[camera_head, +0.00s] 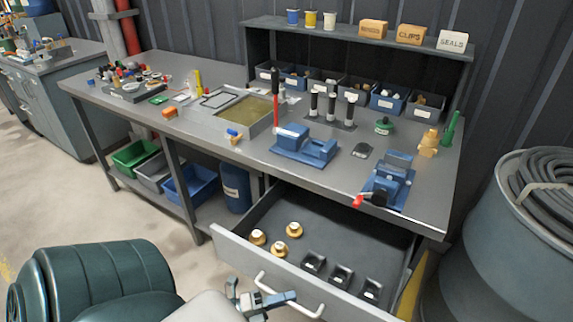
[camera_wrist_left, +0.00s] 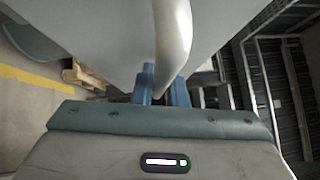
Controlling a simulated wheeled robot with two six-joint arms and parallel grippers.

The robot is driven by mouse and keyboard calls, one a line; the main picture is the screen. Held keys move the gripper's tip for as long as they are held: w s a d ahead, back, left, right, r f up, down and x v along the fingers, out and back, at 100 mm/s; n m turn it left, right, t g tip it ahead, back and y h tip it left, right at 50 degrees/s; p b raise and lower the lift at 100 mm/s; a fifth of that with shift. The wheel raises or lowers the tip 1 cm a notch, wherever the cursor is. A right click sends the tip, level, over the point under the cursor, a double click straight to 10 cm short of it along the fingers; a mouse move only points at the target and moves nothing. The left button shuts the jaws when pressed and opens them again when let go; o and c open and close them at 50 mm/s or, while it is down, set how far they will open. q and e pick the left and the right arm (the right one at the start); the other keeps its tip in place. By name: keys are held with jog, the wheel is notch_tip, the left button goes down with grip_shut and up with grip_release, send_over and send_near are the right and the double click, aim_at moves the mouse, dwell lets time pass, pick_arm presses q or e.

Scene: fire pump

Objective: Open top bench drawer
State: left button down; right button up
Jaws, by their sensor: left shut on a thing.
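The top bench drawer (camera_head: 235,248) is pulled well out from under the right part of the workbench (camera_head: 340,170). Inside it lie several brass fittings and black blocks. Its pale bar handle (camera_head: 302,305) is on the front face. My left gripper (camera_head: 278,299) is at the left part of this handle, its blue fingers shut on it. In the left wrist view the handle (camera_wrist_left: 173,40) runs down between the two blue fingers (camera_wrist_left: 162,88). My right gripper is in neither view.
A blue vise (camera_head: 388,180) with a red-tipped lever overhangs the bench edge above the drawer. A large grey drum (camera_head: 500,250) with a coiled hose stands at the right. Bins (camera_head: 190,185) sit on the lower shelf. Open floor lies to the left.

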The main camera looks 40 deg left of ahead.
pick_arm(q)
jog(key=c, duration=1.7)
grip_release()
